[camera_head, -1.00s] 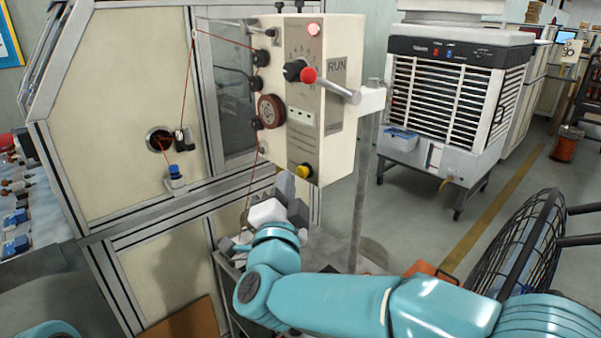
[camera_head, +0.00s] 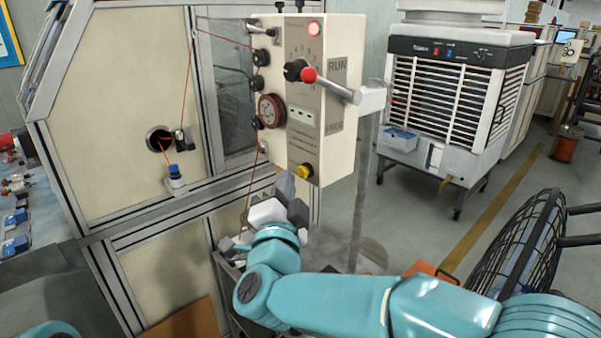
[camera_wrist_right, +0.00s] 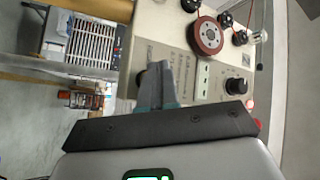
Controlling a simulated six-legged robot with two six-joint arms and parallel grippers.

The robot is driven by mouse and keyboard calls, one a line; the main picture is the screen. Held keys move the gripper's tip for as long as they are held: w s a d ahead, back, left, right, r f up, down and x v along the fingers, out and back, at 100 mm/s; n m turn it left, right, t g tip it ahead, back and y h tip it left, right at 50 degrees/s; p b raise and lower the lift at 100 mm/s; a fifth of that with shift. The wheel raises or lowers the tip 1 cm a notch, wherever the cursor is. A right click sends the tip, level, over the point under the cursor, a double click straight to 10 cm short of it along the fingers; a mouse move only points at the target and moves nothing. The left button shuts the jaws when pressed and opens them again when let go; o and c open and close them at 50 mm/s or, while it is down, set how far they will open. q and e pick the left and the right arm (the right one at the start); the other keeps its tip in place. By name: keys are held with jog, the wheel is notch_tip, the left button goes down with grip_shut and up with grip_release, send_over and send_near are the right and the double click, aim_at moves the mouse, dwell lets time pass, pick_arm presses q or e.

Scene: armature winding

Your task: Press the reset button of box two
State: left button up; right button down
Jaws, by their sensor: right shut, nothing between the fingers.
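The control box (camera_head: 325,110) is cream-coloured and stands on a post beside the cabinet. A yellow button (camera_head: 303,171) sits low on its front face. I cannot read which box number it is. My right gripper (camera_head: 285,182) is shut and empty, just below and left of the yellow button, apart from it in the picture. In the right wrist view the shut fingers (camera_wrist_right: 160,80) point at the box's front panel (camera_wrist_right: 188,68), and the yellow button does not show. Only a small piece of my left arm shows at the bottom left; its gripper is not in view.
A red-knobbed lever (camera_head: 335,88) juts from the box above the button. A red wire runs over small pulleys and a red wheel (camera_head: 271,110) on the left edge. A black wire fan guard (camera_head: 520,250) stands at right. An air cooler (camera_head: 455,100) stands behind.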

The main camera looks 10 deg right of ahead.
jog(key=shift+d, duration=0.1)
jog(key=shift+w+d+b, duration=0.25)
jog(key=shift+d+b, duration=0.05)
jog(key=shift+b, duration=0.05)
jog(key=shift+w+d, duration=0.25)
jog(key=shift+d, duration=0.1)
dwell(0.7)
jog(key=shift+a+b, duration=0.1)
jog(key=shift+b, duration=0.2)
jog(key=shift+s+a, duration=0.5)
jog(key=shift+a, duration=0.15)
jog(key=shift+s+a+b, duration=0.35)
jog(key=shift+s+a, duration=0.4)
jog(key=shift+a, duration=0.25)
jog(key=shift+s+a+b, duration=0.3)
jog(key=shift+s+a, duration=0.4)
jog(key=shift+a, duration=0.3)
